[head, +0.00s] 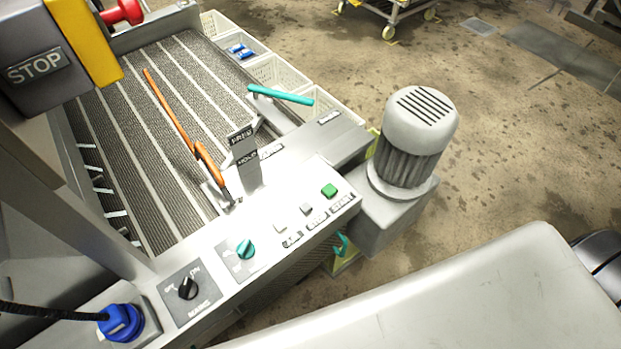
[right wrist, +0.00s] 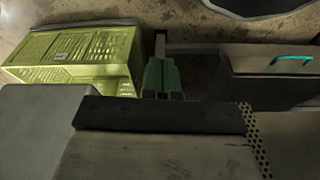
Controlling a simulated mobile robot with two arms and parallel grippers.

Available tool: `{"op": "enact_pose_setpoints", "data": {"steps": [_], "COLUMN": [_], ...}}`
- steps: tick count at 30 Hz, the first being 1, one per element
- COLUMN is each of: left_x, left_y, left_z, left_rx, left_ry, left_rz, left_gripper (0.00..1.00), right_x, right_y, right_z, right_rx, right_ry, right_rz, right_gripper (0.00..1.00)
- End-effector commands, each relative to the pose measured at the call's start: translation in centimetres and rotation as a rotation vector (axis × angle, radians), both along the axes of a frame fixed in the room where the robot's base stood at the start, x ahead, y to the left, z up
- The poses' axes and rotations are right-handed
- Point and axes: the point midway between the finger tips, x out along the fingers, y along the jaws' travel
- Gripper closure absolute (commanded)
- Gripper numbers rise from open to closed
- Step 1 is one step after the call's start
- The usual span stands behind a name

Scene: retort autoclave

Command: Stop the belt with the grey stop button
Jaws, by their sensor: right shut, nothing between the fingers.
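The grey stop button (head: 306,208) sits on the sloped control panel (head: 222,282) at the end of the belt (head: 165,125) in the head view. It lies between a green start button (head: 329,190) and a whitish button (head: 281,228), with labels in front of them. Nothing covers it. My right gripper (right wrist: 162,72) shows only in the right wrist view; its dark green fingers are together and empty. The panel buttons do not show in that view. My left gripper is not in view.
A teal knob (head: 245,249), black switch (head: 187,288) and blue plug (head: 121,323) are on the panel. A motor (head: 413,135) stands right. The right wrist view shows a yellow-green crate (right wrist: 80,55) and teal handle (right wrist: 292,59).

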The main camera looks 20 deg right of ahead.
Motion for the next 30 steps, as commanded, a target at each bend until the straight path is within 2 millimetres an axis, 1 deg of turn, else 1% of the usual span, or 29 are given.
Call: {"op": "enact_pose_setpoints", "data": {"steps": [1, 5, 6, 8, 9, 11, 12, 14, 15, 17, 18, 20, 21, 23, 24, 27, 30], "left_x": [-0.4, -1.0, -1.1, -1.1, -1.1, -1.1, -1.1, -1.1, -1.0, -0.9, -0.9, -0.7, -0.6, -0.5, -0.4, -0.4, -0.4], "left_y": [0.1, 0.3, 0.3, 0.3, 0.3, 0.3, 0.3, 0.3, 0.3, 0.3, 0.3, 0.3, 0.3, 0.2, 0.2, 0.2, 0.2], "left_z": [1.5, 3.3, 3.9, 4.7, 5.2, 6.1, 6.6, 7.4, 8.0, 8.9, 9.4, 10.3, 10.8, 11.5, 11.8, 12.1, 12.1], "left_rx": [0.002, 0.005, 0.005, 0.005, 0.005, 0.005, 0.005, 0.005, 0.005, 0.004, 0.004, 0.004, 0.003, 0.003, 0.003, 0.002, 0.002], "left_ry": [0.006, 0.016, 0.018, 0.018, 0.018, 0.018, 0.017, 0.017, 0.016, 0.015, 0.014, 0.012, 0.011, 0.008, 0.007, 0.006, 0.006], "left_rz": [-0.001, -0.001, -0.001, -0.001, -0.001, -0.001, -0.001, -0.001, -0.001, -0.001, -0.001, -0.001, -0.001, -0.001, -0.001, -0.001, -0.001], "left_gripper": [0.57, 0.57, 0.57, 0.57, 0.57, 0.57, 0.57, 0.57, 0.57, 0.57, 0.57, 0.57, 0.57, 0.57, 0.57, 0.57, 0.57], "right_x": [1.2, 3.4, 4.0, 4.8, 5.3, 6.1, 6.5, 7.2, 7.7, 8.5, 9.0, 10.1, 11.1, 12.8, 14.2, 17.7, 20.7], "right_y": [0.2, 0.5, 0.6, 0.7, 0.8, 1.0, 1.1, 1.3, 1.6, 2.1, 2.5, 3.3, 4.0, 5.3, 6.2, 7.7, 8.1], "right_z": [3.2, 9.2, 11.1, 14.0, 15.9, 18.9, 20.8, 23.7, 25.7, 28.5, 30.4, 33.0, 34.6, 36.5, 37.3, 37.8, 37.7], "right_rx": [0.002, 0.006, 0.008, 0.013, 0.016, 0.023, 0.030, 0.043, 0.056, 0.080, 0.102, 0.145, 0.180, 0.251, 0.305, 0.430, 0.522], "right_ry": [-0.016, -0.037, -0.043, -0.055, -0.062, -0.076, -0.085, -0.100, -0.111, -0.132, -0.146, -0.171, -0.190, -0.217, -0.232, -0.254, -0.266], "right_rz": [-0.002, -0.007, -0.008, -0.010, -0.010, -0.011, -0.010, -0.007, -0.003, 0.006, 0.016, 0.037, 0.056, 0.090, 0.112, 0.138, 0.122], "right_gripper": [1.00, 1.00, 1.00, 1.00, 1.00, 1.00, 1.00, 1.00, 1.00, 1.00, 1.00, 1.00, 1.00, 1.00, 1.00, 1.00, 1.00]}}
